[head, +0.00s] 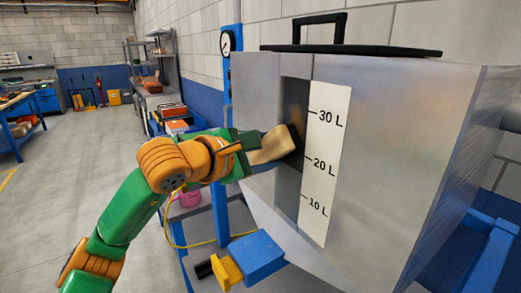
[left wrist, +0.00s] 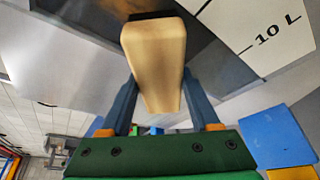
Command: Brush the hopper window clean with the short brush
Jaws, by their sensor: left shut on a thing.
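The metal hopper (head: 415,140) carries a tall, narrow dark window (head: 296,100) beside a white scale plate (head: 325,185) marked 10 L, 20 L and 30 L. A brownish smear shows on the window (left wrist: 112,12) in the left wrist view. My left gripper (head: 250,152) is shut on the wooden handle of the short brush (head: 272,147). The brush (left wrist: 155,50) points at the window, near the 20 L mark in the head view. Its dark bristle end is mostly hidden behind the handle, and I cannot tell whether it touches the glass. My right gripper is out of view.
A black lid with a handle (head: 350,50) tops the hopper. A blue block with a yellow part (head: 255,258) juts out below it. A blue post with a gauge (head: 226,43) stands behind. Shelving (head: 150,60) stands further back. The floor at left (head: 65,165) is clear.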

